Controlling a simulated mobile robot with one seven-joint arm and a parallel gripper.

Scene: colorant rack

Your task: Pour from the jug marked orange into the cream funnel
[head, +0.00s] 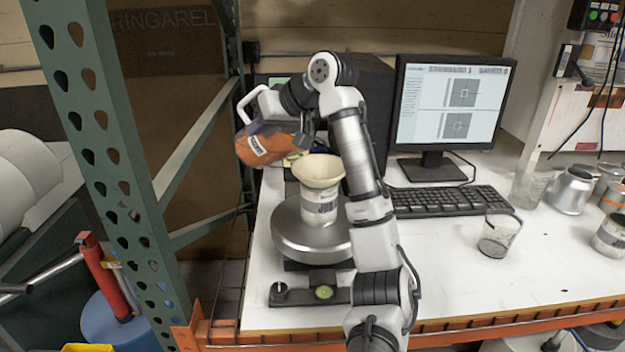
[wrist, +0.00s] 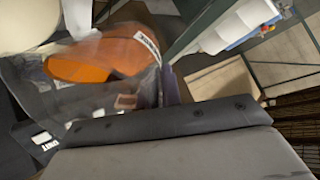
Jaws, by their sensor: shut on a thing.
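The jug with orange contents (head: 262,146) is held tilted in the head view, up and left of the cream funnel (head: 318,171). The funnel sits on a white labelled container (head: 320,208) on a round metal scale pan (head: 300,240). My gripper (head: 300,124) is shut on the jug; its fingers are mostly hidden behind the arm and jug. In the wrist view, orange liquid (wrist: 95,60) shows through the jug's clear wall. I cannot tell whether any liquid is flowing out.
A green rack post (head: 105,140) stands close to the left of the jug. A monitor (head: 448,105) and keyboard (head: 450,199) are right of my arm. A clear cup (head: 498,235) and metal cans (head: 571,190) stand further right.

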